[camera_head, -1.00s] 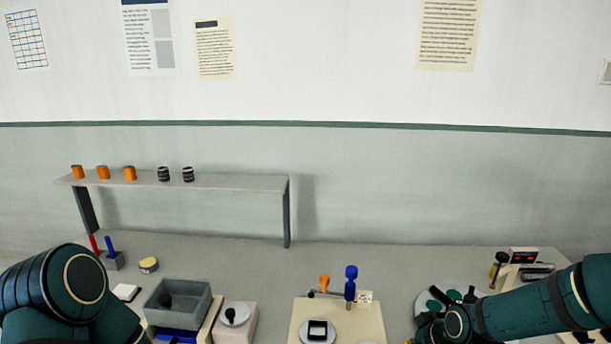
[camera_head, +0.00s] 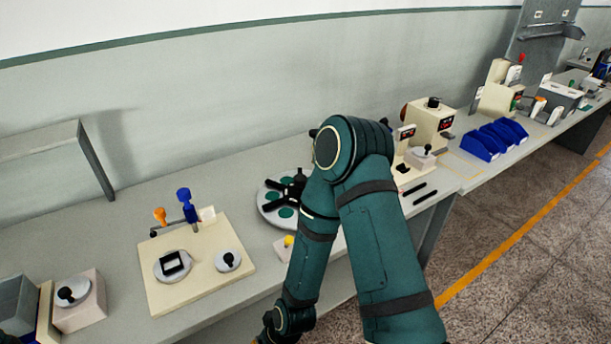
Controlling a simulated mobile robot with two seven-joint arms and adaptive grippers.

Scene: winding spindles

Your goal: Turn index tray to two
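A round light-grey tray (camera_head: 268,211) with dark green round pads lies on the bench in the middle of the view; I take it for the index tray. A black handle with several arms (camera_head: 288,188) sits on top of it. My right arm covers its right side, and I cannot read any number on it. My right arm rises from the bottom, bends at the elbow right of the tray, and runs down in front of the bench. Its wrist is at the bottom edge, and the gripper is cut off below.
Left of the tray is a cream board (camera_head: 204,284) with blue and orange upright parts. A pinkish box with a black knob (camera_head: 72,295) stands farther left. A small yellow-topped block (camera_head: 287,241) sits near the front edge. Cream machines (camera_head: 430,122) and blue bins (camera_head: 494,139) stand right.

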